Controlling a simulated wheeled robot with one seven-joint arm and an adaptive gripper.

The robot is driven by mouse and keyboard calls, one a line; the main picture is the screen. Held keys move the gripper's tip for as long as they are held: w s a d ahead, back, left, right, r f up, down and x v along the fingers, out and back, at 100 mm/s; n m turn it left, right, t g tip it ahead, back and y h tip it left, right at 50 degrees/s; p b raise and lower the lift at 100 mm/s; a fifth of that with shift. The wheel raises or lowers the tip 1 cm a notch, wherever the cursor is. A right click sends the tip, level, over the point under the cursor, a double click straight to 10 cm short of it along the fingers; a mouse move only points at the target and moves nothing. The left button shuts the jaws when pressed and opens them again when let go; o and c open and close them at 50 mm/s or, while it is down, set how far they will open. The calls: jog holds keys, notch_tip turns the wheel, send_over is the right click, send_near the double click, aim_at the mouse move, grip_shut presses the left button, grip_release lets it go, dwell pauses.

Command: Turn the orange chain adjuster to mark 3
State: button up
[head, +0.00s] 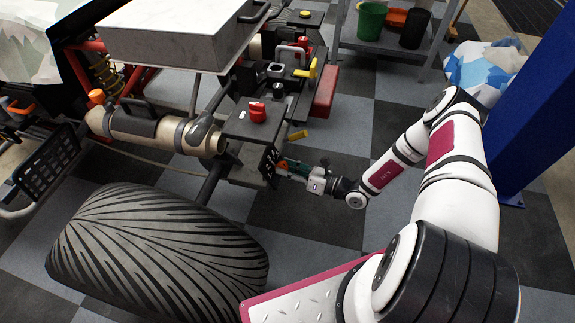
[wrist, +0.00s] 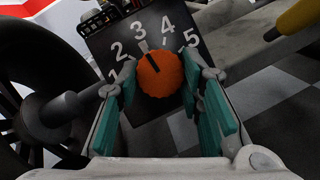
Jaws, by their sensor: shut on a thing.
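The orange chain adjuster (wrist: 160,78) is a round ribbed knob on a black plate (wrist: 120,38) with white numerals 1 to 5 in the wrist view. A dark pointer line on the knob points up and left, at about the 3. My gripper (wrist: 160,92) has its teal finger pads on either side of the knob and is shut on it. In the head view my gripper (head: 284,166) is at the face of the dark box (head: 240,130) on the quad's rear; the adjuster is mostly hidden there.
A red knob (head: 257,112) sits on top of the box, with a yellow lever (head: 306,70) behind it. A yellow handle (head: 297,135) is just above my gripper. A big tyre (head: 155,245) lies at front left. A blue post (head: 535,110) stands at right.

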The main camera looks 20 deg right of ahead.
jog(key=shift+m+h+p, duration=0.3)
jog(key=shift+m+p, duration=0.05)
jog(key=shift+m, duration=0.25)
jog(key=o, duration=1.2)
jog(key=shift+c, duration=0.2)
jog(key=f+v, duration=0.1)
jog(key=v, duration=1.1)
jog(key=shift+r, duration=0.4)
jog(key=shift+s, duration=0.15)
